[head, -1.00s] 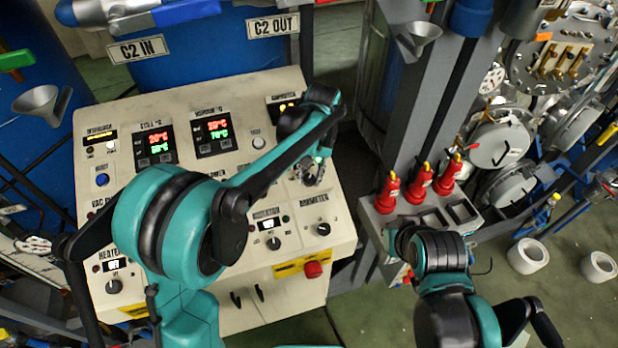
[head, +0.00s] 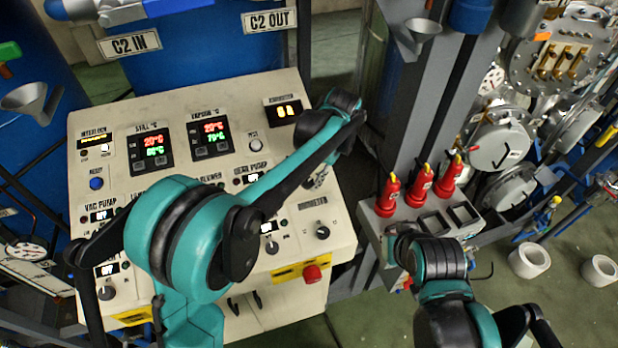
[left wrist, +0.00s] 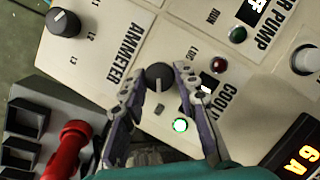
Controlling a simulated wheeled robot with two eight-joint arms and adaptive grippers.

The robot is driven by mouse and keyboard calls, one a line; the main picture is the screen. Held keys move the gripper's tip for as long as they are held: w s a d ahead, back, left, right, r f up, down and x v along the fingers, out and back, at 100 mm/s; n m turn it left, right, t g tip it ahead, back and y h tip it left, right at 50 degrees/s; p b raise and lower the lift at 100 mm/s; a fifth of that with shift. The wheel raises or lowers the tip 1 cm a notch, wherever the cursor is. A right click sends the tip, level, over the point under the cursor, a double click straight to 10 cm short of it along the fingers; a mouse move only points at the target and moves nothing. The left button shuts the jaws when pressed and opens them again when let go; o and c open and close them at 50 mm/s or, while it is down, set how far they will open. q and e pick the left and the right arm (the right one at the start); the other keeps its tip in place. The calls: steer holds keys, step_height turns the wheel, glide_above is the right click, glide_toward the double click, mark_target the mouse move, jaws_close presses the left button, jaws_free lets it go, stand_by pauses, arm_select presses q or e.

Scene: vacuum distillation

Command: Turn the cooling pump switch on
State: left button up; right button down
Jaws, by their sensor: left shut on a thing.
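The cooling pump switch (left wrist: 160,77) is a round black knob with a pale pointer mark, on the cream control panel (head: 345,222). It shows in the left wrist view beside a partly covered label starting "COOL". My left gripper (left wrist: 164,72) has one finger on each side of the knob and is shut on it. In the head view my left gripper (head: 318,178) is at the panel's right edge, where forearm and fingers cover the knob. My right gripper is not visible.
The ammeter knob (left wrist: 63,22) is close by on the panel. A red emergency button (head: 312,274) is on the panel's lower front. A grey box with several red-handled items (head: 419,186) stands right of the panel, near my right arm.

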arm_select(q)
steer(key=o, duration=1.2)
steer(key=shift+c, duration=0.2)
steer(key=v, duration=1.2)
